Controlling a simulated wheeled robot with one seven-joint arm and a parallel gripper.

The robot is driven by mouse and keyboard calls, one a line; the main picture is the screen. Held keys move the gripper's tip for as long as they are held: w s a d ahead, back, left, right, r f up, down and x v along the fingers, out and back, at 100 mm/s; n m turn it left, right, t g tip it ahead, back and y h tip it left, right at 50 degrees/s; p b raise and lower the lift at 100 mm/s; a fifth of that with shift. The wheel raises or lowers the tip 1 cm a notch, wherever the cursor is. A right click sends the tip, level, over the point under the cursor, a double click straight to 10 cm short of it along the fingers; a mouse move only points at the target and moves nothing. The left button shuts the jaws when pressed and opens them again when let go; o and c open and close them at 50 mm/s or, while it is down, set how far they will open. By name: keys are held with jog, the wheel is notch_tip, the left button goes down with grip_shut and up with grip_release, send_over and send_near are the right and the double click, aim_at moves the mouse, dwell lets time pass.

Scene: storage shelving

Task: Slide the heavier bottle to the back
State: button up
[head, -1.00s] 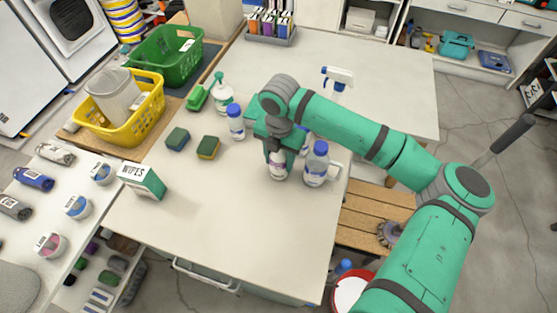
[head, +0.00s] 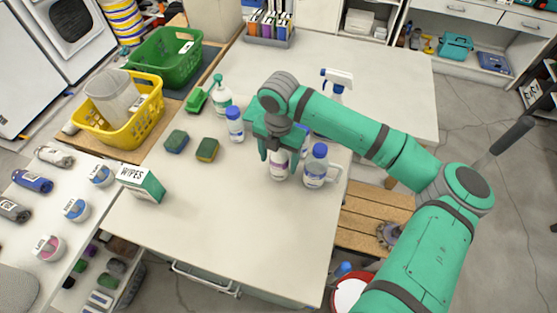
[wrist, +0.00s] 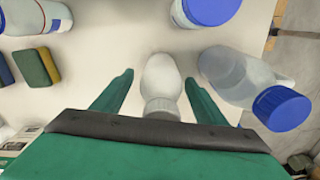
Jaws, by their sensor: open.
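A white bottle with a grey cap and a purple-marked label (head: 279,170) stands upright on the table. My gripper (head: 279,153) is open above it, with one finger on each side. In the wrist view, the white bottle (wrist: 161,75) sits between my gripper's fingers (wrist: 158,80), with gaps visible on both sides. A clear jug-like bottle with a blue cap (head: 315,172) stands close on the right; it also shows in the wrist view (wrist: 240,78). A smaller blue-capped bottle (head: 235,129) stands to the left. Which bottle is heavier cannot be seen.
A spray bottle (head: 337,78) and a partly hidden blue-capped bottle (wrist: 206,10) are behind. The front and far back of the table (head: 390,75) are clear.

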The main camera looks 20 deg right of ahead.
jog(key=r, duration=0.9)
jog(key=shift+a+r, duration=0.25)
jog(key=shift+r, duration=0.15)
jog(key=shift+w, duration=0.1)
